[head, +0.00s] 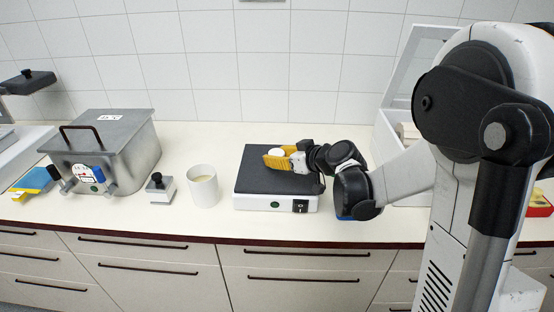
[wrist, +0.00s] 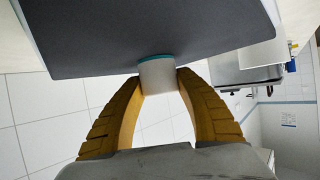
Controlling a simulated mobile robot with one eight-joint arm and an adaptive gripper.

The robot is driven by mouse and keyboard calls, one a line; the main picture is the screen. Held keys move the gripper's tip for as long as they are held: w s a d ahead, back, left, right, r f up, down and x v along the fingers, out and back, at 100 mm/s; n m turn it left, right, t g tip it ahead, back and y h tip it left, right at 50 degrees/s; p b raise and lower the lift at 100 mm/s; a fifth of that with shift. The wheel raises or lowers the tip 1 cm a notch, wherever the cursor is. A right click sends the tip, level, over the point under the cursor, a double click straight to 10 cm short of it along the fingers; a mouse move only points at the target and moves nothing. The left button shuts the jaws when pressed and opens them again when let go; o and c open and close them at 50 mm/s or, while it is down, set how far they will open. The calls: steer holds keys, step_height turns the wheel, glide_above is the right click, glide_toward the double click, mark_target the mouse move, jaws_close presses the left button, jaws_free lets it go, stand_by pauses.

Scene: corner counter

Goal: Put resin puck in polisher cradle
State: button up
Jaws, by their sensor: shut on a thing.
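My gripper (head: 277,160) has yellow fingers and is over the dark top of a low white device (head: 255,182). In the wrist view my gripper (wrist: 158,85) is shut on the resin puck (wrist: 157,77), a short white cylinder with a teal end. The puck also shows as a small white spot in the head view (head: 275,152). Its teal end faces the dark plate (wrist: 100,45); I cannot tell whether they touch. I cannot make out the polisher cradle with certainty; a device with a black-knobbed dark arm (head: 28,80) stands at the far left.
A white cup (head: 203,190), a small black-knobbed block (head: 160,188) and a lidded metal tank (head: 115,150) stand left of the device. Blue and yellow items (head: 35,180) lie further left. An open white box (head: 405,95) is behind my arm. A red container (head: 540,208) is far right.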

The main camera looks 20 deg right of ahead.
steer(key=shift+r, duration=0.1)
steer(key=shift+f, duration=0.2)
steer(key=o, duration=1.1)
steer(key=shift+o, duration=0.2)
steer(key=shift+r, duration=0.1)
